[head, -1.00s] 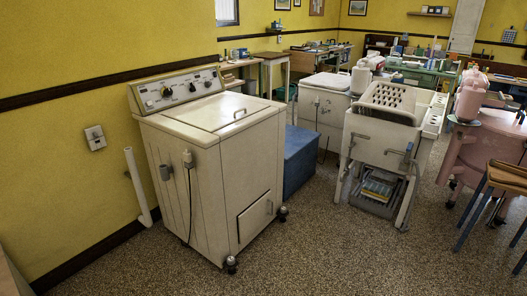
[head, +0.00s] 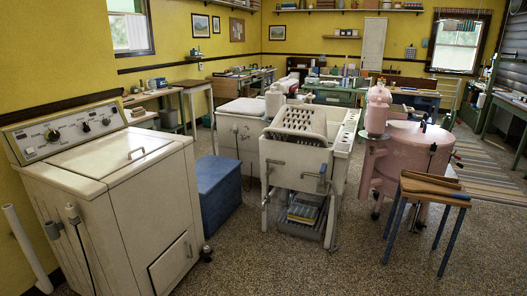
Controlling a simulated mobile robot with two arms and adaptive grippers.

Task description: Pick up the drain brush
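I cannot make out a drain brush in the head view. Small items on the far tables and shelves are too small to tell apart. Neither of my grippers shows in this view.
A cream washer (head: 110,185) stands at left, near a blue box (head: 218,190). A white slatted basket (head: 299,122) sits on a wheeled tub stand in the middle. A pink washer (head: 405,165) and a wooden stool (head: 436,188) stand right. The speckled floor (head: 320,270) in front is open.

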